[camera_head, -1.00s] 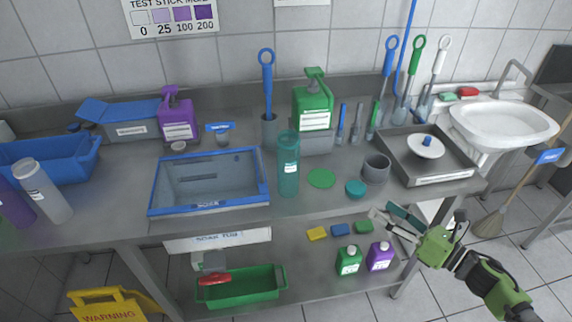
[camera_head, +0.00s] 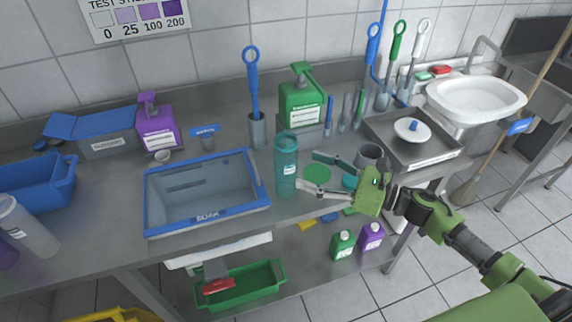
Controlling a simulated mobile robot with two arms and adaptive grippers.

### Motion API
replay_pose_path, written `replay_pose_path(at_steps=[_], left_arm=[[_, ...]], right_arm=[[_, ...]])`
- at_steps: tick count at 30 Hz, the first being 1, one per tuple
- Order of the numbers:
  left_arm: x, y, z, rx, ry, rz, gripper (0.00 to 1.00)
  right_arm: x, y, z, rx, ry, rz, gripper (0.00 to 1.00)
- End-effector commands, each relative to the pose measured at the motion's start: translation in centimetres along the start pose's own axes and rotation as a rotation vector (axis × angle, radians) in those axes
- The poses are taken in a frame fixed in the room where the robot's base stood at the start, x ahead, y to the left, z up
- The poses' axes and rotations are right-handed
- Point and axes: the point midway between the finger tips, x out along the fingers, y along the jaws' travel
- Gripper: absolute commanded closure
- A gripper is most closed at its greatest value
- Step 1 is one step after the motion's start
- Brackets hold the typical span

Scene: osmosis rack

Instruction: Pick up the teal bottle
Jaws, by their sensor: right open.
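The teal bottle (camera_head: 287,168) stands upright on the steel table, just right of the blue-rimmed tray. It is see-through with a pale label. My right gripper (camera_head: 304,171) comes in from the right with its fingers spread. The fingertips point left at the bottle, close to its right side. I cannot tell whether a fingertip touches it. Nothing is between the fingers but the view of a green disc on the table behind. My left gripper is not in view.
The blue-rimmed tray (camera_head: 207,226) lies left of the bottle. A green pump bottle (camera_head: 302,103) and a blue-handled brush in a grey holder (camera_head: 257,130) stand behind. A grey cup (camera_head: 368,155) and a teal lid (camera_head: 350,181) are by my right gripper. The table's front edge is close.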

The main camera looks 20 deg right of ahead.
Motion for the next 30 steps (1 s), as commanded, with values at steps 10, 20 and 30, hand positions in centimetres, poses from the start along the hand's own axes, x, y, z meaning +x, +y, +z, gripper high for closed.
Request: replay_pose_path(at_steps=[10,20,30], left_arm=[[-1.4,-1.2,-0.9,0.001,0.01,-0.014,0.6],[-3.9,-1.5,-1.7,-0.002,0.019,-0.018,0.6],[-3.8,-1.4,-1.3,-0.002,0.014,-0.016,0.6]], right_arm=[[2.9,0.0,0.3,0.002,0.0,-0.001,0.39],[7.1,-0.1,0.2,0.002,0.001,-0.002,0.39],[7.3,0.0,-0.1,0.002,0.002,-0.002,0.55]])
